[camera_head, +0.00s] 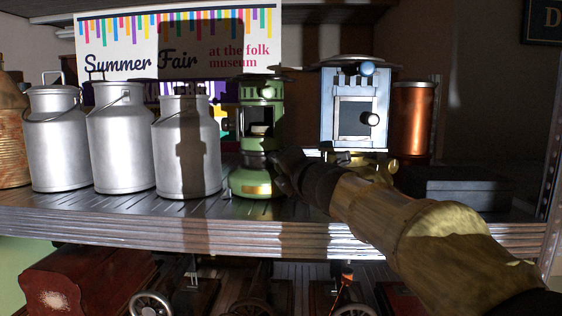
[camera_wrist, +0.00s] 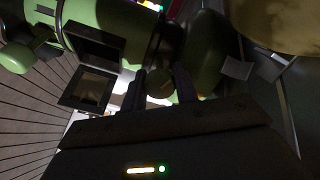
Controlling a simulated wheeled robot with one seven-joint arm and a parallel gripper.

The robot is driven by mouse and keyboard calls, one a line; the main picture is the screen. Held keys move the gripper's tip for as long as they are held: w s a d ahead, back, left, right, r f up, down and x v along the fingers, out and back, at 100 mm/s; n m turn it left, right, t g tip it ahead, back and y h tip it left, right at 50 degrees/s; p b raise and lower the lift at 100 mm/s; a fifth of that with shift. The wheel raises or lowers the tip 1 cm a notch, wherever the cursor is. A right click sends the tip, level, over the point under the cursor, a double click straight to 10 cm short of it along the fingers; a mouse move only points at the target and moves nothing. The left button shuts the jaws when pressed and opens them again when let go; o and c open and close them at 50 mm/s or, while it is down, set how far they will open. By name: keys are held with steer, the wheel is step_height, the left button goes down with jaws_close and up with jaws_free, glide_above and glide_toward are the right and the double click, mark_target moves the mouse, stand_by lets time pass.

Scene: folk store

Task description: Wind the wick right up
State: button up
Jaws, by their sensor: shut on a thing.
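A green paraffin heater (camera_head: 258,130) stands upright on the shelf. Its body also shows in the wrist view (camera_wrist: 117,18), at the top left. A small square door frame (camera_wrist: 87,90) stands out from the heater beside a dark opening. My gripper (camera_head: 281,172) is at the right side of the heater's base. In the wrist view my gripper's two fingers (camera_wrist: 160,86) are closed on a small round knob (camera_wrist: 158,82) of the heater. The wick itself is not visible. In the head view the gripper and arm hide the knob.
Several grey milk churns (camera_head: 122,135) stand left of the heater. A blue stove (camera_head: 355,95) and a copper cylinder (camera_head: 413,118) stand to the right, near a dark box (camera_head: 470,194). A Summer Fair poster (camera_head: 180,40) is behind. Old machines sit on the shelf below.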

steer(key=m+p, duration=0.2)
steer(key=m, duration=0.5)
steer(key=shift+p, duration=0.35)
steer(key=m+p, duration=0.1)
steer(key=m, duration=0.3)
steer(key=shift+m+p, duration=0.3)
steer(key=shift+p, duration=0.1)
steer(key=shift+m+p, duration=0.35)
steer(key=shift+m, duration=0.55)
steer(key=shift+f, duration=0.1)
steer(key=o, duration=1)
steer(key=shift+c, duration=0.2)
